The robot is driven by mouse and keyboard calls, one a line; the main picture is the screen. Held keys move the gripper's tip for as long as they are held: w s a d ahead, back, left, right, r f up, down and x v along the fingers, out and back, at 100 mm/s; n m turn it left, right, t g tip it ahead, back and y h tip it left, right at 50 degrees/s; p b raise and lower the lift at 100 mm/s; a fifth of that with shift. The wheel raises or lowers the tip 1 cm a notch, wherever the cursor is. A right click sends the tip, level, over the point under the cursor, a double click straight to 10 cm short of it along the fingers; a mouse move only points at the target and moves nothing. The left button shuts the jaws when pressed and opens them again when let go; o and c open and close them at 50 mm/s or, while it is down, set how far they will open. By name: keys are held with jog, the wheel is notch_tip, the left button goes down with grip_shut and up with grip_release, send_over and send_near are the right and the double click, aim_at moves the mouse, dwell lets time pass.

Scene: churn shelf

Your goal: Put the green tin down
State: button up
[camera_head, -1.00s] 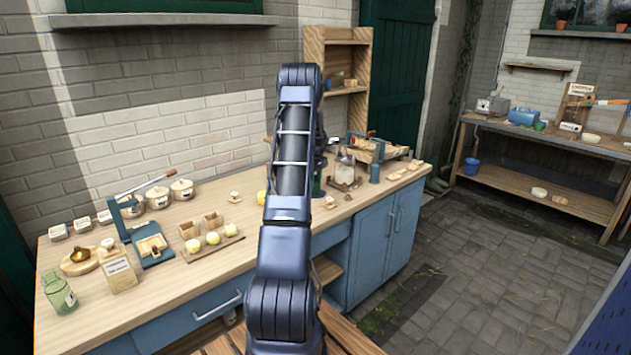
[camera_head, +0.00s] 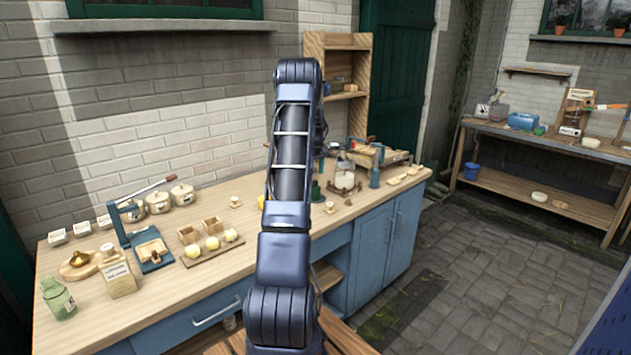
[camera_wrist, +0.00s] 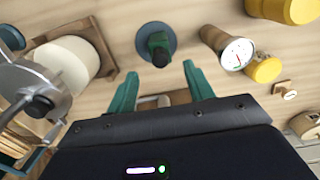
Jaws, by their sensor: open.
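A dark green upright piece on a round blue-grey base, which looks like the green tin (camera_wrist: 157,42), stands on the wooden counter in the wrist view. A dark green shape that seems to be the same thing shows beside my arm in the head view (camera_head: 316,191). My gripper (camera_wrist: 159,72) has green fingers spread apart on either side of the near end of the tin. The fingers are apart from it, with bare counter showing between. In the head view my arm hides the gripper.
On the wooden counter (camera_head: 175,288), a glass jar (camera_head: 345,176) and a blue bottle (camera_head: 375,177) stand right of my arm. The wrist view shows a dial gauge (camera_wrist: 238,53), yellow pieces (camera_wrist: 264,70) and a cream drum (camera_wrist: 68,62) close around. A wooden shelf (camera_head: 350,46) rises behind.

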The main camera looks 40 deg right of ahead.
jog(key=a+r, duration=1.6)
jog(key=s+a+r+t, duration=0.1)
jog(key=s+a+r, duration=0.25)
jog(key=a, duration=0.65)
jog(key=s+a+r+t, duration=0.15)
jog(key=a+r, duration=0.25)
jog(key=a, duration=0.5)
jog(key=s+a+r, duration=0.2)
jog(key=s+a, duration=1.1)
jog(key=a, duration=0.2)
jog(key=s+a+f+t, duration=0.1)
jog(key=s+a+f, duration=0.1)
jog(key=s+a, duration=0.2)
jog(key=s+a+f+t, duration=0.1)
jog(key=s+a+f, duration=0.2)
jog(key=s, duration=0.6)
jog(key=shift+s+a, duration=0.3)
jog(key=shift+a, duration=0.25)
